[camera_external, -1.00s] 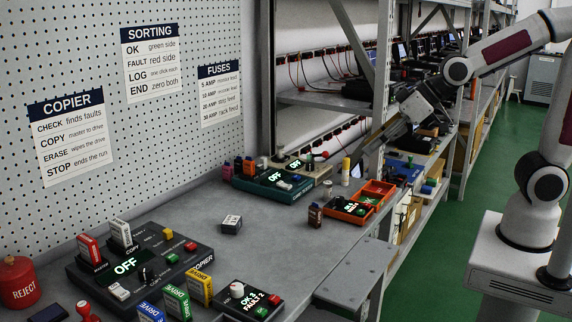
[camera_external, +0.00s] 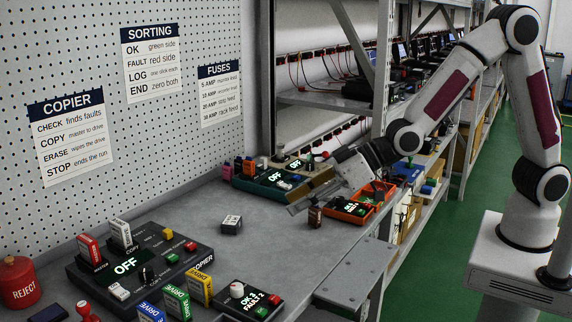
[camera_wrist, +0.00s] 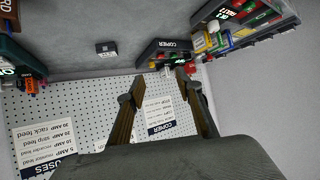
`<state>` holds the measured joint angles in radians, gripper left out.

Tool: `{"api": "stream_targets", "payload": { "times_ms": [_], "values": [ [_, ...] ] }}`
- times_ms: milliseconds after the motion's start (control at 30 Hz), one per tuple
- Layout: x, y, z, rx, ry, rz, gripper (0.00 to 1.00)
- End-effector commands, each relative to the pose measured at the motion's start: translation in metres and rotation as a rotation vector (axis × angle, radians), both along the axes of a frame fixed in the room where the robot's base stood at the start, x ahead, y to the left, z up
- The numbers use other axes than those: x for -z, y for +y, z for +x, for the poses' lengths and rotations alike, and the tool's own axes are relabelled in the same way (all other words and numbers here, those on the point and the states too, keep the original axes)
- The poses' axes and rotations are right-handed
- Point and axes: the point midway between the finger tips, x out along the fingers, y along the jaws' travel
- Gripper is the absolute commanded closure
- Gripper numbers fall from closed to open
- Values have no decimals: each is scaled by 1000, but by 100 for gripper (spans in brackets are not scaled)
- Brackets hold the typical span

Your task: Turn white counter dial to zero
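The dark counter box (camera_external: 247,299) stands at the front of the bench, its display reading OK 3 and FAULT 2. Its white dial (camera_external: 237,290) is at the box's upper left corner, beside the display; its exact setting is too small to read. In the wrist view the counter's lit display (camera_wrist: 243,8) is at the top right edge, and I cannot make out the dial clearly there. My gripper (camera_external: 294,208) is over the bench, well behind and right of the counter, apart from it. In the wrist view my gripper (camera_wrist: 160,76) has its fingers spread with nothing between them.
The copier panel (camera_external: 150,262) stands left of the counter, with upright coloured drives (camera_external: 200,288) between them. A small dark block (camera_external: 231,224) lies mid-bench. An orange tray (camera_external: 350,210) and a teal box (camera_external: 270,188) are near my gripper. Bare bench lies between.

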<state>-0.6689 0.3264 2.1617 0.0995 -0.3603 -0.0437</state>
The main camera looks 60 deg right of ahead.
Motion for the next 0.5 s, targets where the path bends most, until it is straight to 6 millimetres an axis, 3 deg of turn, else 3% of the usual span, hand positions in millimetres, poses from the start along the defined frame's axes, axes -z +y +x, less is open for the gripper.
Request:
{"api": "stream_targets", "payload": {
  "times_ms": [100, 500],
  "values": [
    [18, 30, -3, -36, -22, 13, 65],
    [70, 115, -26, -139, -110, 68, 65]
  ]
}}
